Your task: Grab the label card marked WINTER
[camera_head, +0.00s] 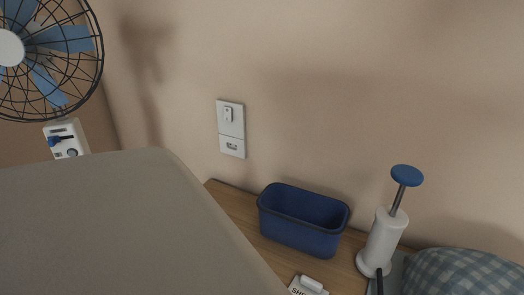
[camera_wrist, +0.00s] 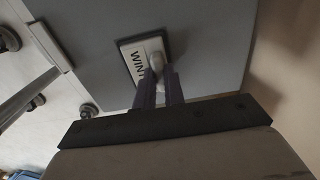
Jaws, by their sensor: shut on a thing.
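The WINTER label card (camera_wrist: 137,67) shows in the wrist view as a white plate with a dark edge and a pale raised grip; only the letters "WINT" are readable. My gripper (camera_wrist: 160,82) is shut on the card, with its two dark fingers at the pale grip. The fingers hide the rest of the lettering. Behind the card is a plain grey surface; I cannot tell whether the card touches it. In the head view neither the gripper nor this card shows. Another white label card (camera_head: 307,287), with letters like "SHE", lies on the wooden surface at the bottom edge.
A blue bin (camera_head: 303,240) and a white pump with a blue knob (camera_head: 382,243) stand on the wooden surface (camera_head: 237,205) by the wall. Checked blue cloth (camera_head: 462,274) lies at the right. A fan (camera_head: 45,55) is at upper left. Wheels (camera_wrist: 88,110) show in the wrist view.

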